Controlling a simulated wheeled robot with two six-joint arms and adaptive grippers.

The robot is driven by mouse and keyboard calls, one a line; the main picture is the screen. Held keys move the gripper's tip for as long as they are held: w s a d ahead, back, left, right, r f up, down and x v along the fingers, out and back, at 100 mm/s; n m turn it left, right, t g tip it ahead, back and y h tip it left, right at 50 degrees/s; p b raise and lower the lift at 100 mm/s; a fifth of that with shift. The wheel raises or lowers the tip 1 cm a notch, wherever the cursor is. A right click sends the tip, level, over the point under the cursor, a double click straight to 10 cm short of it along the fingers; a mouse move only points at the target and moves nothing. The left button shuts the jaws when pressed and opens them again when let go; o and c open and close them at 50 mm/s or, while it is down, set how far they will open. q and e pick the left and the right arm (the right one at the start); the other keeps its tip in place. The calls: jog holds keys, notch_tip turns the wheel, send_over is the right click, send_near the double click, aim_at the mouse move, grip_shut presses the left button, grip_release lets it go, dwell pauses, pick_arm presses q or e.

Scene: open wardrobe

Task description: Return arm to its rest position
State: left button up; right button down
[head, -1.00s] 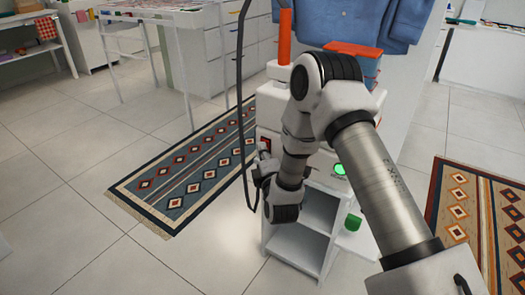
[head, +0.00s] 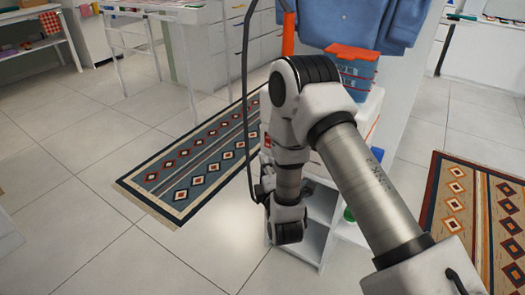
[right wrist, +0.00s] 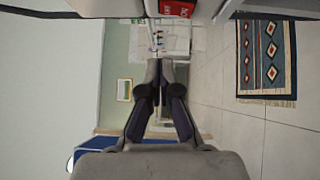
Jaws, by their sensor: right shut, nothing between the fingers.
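My right arm (head: 372,190) comes in from the lower right of the head view, with its elbow raised in front of a white unit and its wrist hanging down. My right gripper (right wrist: 160,72) shows in the right wrist view, its two dark fingers closed together with nothing between them. In the head view the fingers are mostly hidden or too small to make out beside the wrist. My left gripper is in neither current view.
A white shelf unit (head: 318,240) stands close behind my right arm. A blue box with a red lid (head: 352,72) sits on top, under blue hanging clothes (head: 360,22). Patterned rugs lie left (head: 195,165) and right (head: 478,215). Tiled floor is clear at lower left.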

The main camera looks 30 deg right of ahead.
jog(key=s, duration=0.1)
jog(key=s+a, duration=0.1)
jog(key=s, duration=0.1)
jog(key=shift+a+r, duration=0.25)
jog(key=shift+r, duration=0.1)
jog(key=s+a+f+m+g+y, duration=0.1)
jog(key=s+a+f+g+y, duration=0.1)
jog(key=s+f, duration=0.35)
jog(key=s+a+f+m+g+y, duration=0.1)
jog(key=s+a+f+g, duration=0.15)
jog(key=f, duration=0.55)
jog(key=s+a+f+g+y, duration=0.2)
jog(key=s+f+g, duration=0.1)
jog(key=f, duration=0.3)
jog(key=s+a+f+m+g+y, duration=0.1)
jog(key=s+a+f+m+g, duration=0.1)
jog(key=s+f+m+g, duration=0.5)
jog(key=s+a+m+g+y, duration=0.1)
jog(key=s+a+m+g, duration=0.3)
jog(key=s, duration=0.6)
notch_tip(320, 180, up, 25)
jog(key=d+m+t+p, duration=0.1)
jog(key=d+p, duration=0.1)
jog(key=p, duration=2.3)
jog(key=shift+s+f+m, duration=0.2)
jog(key=shift+m, duration=0.1)
